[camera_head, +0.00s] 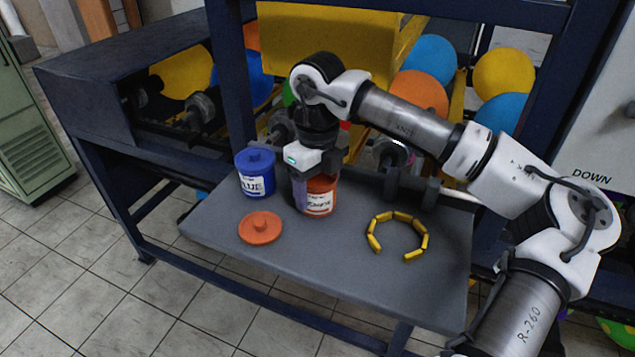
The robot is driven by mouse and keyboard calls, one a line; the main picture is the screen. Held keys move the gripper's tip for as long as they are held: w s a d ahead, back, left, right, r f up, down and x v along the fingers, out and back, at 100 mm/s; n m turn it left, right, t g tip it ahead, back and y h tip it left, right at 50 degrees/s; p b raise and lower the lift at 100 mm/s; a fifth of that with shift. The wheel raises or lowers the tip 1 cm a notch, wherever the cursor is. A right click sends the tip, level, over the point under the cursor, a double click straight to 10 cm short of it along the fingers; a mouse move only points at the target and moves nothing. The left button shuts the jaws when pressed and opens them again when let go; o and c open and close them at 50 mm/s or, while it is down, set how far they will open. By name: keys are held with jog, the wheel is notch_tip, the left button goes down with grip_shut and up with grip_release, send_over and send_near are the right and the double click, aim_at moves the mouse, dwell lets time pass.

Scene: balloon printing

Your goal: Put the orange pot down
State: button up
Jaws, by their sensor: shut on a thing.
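The orange pot (319,199) has a white label with dark lettering and stands upright, at or just above the grey table (370,270); I cannot tell whether its base touches. My gripper (314,185) points down and is shut on the pot, hiding its top and left side.
A blue pot (255,177) labelled BLUE, with its lid on, stands left of my gripper. Several yellow pieces (404,216) form an open ring on the right. The front middle of the table is clear. A dark blue machine frame (110,75) with balloons stands behind.

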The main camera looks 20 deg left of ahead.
jog(key=shift+f+b, duration=0.2)
jog(key=shift+b, duration=0.1)
jog(key=o, duration=1.1)
jog(key=shift+r, duration=0.1)
jog(key=shift+r+p, duration=0.2)
jog(key=shift+p, duration=0.2)
notch_tip(320, 180, up, 12)
jog(key=shift+f+b, duration=0.1)
jog(key=shift+b, duration=0.95)
